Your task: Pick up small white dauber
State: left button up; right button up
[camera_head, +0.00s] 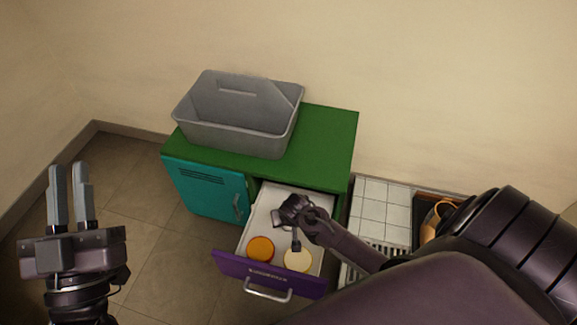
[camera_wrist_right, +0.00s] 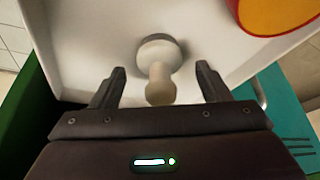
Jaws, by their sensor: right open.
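The small white dauber (camera_wrist_right: 159,70) stands in the open drawer in the right wrist view, with a rounded pale handle and a wider round base. My right gripper (camera_wrist_right: 162,78) is open, with one finger on each side of the handle and gaps on both sides. My left gripper (camera_head: 70,168) is open and empty at the far left, away from the cabinet.
An orange round container (camera_head: 260,248) and a cream round one (camera_head: 298,260) sit in the drawer near its purple front (camera_head: 235,267). A grey caddy (camera_head: 238,135) stands on the green cabinet top (camera_head: 325,140). A white tiled unit (camera_head: 380,208) stands to the right.

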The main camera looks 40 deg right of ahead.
jog(key=shift+w+f, duration=0.1)
jog(key=shift+f, duration=0.25)
pick_arm(q)
jog(key=shift+s+a+r+t, duration=0.15)
jog(key=shift+s+r+t, duration=0.2)
jog(key=shift+r, duration=0.3)
jog(key=shift+s+a+r+t, duration=0.15)
jog(key=shift+s+r+t, duration=0.15)
jog(key=shift+r, duration=0.3)
pick_arm(e)
jog(key=shift+c, duration=0.4)
jog(key=c, duration=1)
pick_arm(q)
jog(key=shift+w+f, duration=0.1)
jog(key=shift+w, duration=0.05)
pick_arm(e)
jog(key=shift+r, duration=0.2)
